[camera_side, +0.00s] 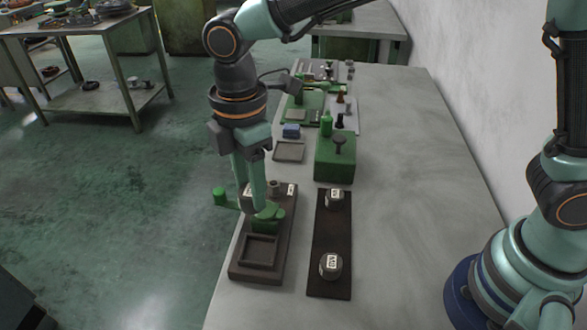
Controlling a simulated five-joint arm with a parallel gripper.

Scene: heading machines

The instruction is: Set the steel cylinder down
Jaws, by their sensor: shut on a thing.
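My gripper (256,205) points down over the left end of the bench, its fingers low over a dark brown fixture board (240,272). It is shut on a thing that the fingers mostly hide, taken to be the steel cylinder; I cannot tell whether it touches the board. A green fixture part (268,216) lies just beside the fingertips. A green knob (220,196) sticks out to their left. A small grey cylindrical piece (273,187) stands on the board behind the fingers, between white labels. A square recessed tray (259,251) is at the board's near end.
A dark strip (331,228) to the right bears two labelled metal pieces, one far (335,197) and one near (330,266). A green block with a knob (335,158), a small tray (289,151) and a blue block (291,131) stand behind. The bench's right side is clear.

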